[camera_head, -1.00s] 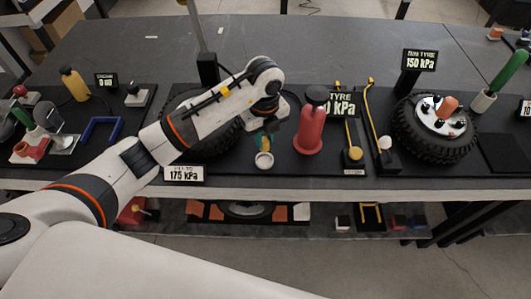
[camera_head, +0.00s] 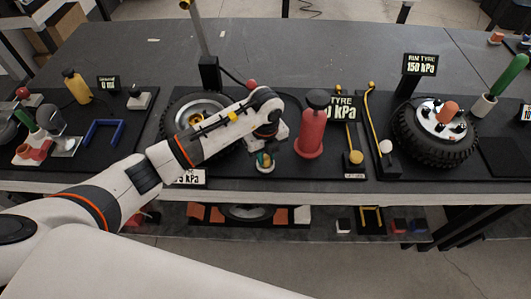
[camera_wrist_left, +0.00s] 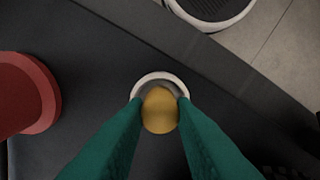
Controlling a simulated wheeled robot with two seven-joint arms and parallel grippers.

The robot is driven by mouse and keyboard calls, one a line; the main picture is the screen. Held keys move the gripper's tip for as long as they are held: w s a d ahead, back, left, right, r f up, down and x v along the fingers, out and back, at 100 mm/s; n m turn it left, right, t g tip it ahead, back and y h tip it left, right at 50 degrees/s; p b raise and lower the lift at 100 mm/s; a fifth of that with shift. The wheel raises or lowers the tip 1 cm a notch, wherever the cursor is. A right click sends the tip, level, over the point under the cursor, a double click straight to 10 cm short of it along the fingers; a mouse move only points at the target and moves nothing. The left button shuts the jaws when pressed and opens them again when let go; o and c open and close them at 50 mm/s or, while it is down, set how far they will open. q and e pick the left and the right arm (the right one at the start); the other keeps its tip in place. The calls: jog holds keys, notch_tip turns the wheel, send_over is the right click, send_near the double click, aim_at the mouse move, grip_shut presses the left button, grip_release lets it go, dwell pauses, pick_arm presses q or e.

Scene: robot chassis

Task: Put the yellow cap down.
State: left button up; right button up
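The yellow cap (camera_wrist_left: 160,112) is a small rounded piece between the two green fingers of my left gripper (camera_wrist_left: 160,101) in the left wrist view. Both fingers appear to press on its sides. A white ring-shaped holder (camera_wrist_left: 158,76) shows behind the cap, which overlaps it; I cannot tell whether the cap touches it. In the head view my left gripper (camera_head: 264,158) points down at the same white holder (camera_head: 265,170), left of the red pump-like cylinder (camera_head: 312,130). The cap is mostly hidden there. My right gripper is not in view.
The red cylinder also stands close by in the left wrist view (camera_wrist_left: 25,92). A tyre (camera_head: 185,110) lies behind my left arm, and another tyre (camera_head: 435,130) is at the right. The table's front edge (camera_head: 330,198) is near the holder.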

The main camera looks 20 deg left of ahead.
aim_at(266, 157)
pick_arm(q)
jog(key=o, duration=0.4)
jog(key=shift+r, duration=0.1)
jog(key=shift+r+p, duration=0.35)
jog(key=shift+r, duration=0.4)
notch_tip(266, 157, up, 11)
jog(key=shift+b, duration=1.1)
